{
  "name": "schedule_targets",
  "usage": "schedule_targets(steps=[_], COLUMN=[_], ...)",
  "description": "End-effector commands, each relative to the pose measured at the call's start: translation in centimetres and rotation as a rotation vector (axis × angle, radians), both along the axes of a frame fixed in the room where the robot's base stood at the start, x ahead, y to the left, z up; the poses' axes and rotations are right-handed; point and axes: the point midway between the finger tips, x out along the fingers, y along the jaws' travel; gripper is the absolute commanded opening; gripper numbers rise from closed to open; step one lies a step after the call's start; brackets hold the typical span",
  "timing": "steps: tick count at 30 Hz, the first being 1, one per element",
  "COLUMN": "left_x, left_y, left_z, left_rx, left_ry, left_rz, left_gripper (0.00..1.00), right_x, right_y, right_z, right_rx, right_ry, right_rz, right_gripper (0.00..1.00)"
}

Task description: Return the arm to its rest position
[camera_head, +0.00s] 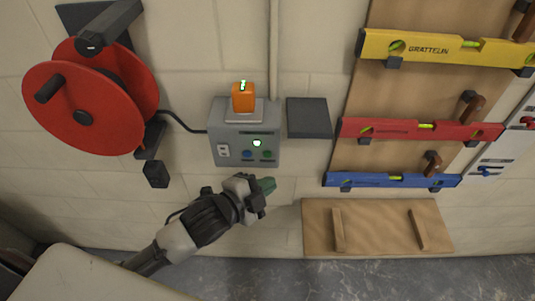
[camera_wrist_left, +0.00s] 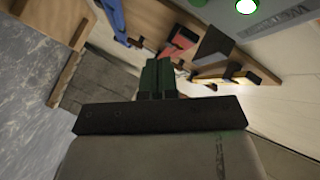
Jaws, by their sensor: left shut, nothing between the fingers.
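My left gripper (camera_head: 266,185) reaches in from the lower left in the head view. Its green-tipped fingers are shut and empty, just below the grey control box (camera_head: 228,147) on the wall. The fingers look apart from the box. In the left wrist view the closed green fingers (camera_wrist_left: 157,78) point up the picture, with nothing between them. My right gripper is in neither view.
An orange device (camera_head: 243,97) sits on the control box. A red cable reel (camera_head: 82,110) hangs at left, a dark plate (camera_head: 308,117) at right. Yellow (camera_head: 425,47), red (camera_head: 400,130) and blue (camera_head: 385,180) levels hang on a board. A wooden shelf (camera_head: 375,228) is below.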

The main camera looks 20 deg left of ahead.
Motion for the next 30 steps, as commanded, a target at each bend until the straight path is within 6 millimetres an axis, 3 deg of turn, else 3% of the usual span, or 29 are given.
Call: schedule_targets(steps=[10,14,17,19,23,26,30], left_x=[0.1,0.9,1.6,1.6,-0.2,-3.1,-9.1], left_y=[0.1,1.1,2.8,4.4,7.3,9.2,11.1], left_z=[-0.3,-3.6,-9.3,-14.3,-23.8,-30.7,-39.4], left_rx=[-0.001,-0.014,-0.039,-0.063,-0.111,-0.145,-0.189], left_ry=[0.005,0.07,0.18,0.279,0.464,0.604,0.795], left_rz=[0.004,0.051,0.133,0.208,0.352,0.462,0.615], left_gripper=[0.0,0.0,0.0,0.0,0.0,0.0,0.0], right_x=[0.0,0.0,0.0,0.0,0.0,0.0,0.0], right_y=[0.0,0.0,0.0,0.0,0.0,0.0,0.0], right_z=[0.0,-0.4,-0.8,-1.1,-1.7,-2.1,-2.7], right_rx=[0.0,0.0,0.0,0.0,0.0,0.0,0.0], right_ry=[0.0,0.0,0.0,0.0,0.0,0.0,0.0], right_rz=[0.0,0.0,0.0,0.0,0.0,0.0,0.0], right_gripper=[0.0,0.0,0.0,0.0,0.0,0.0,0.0])
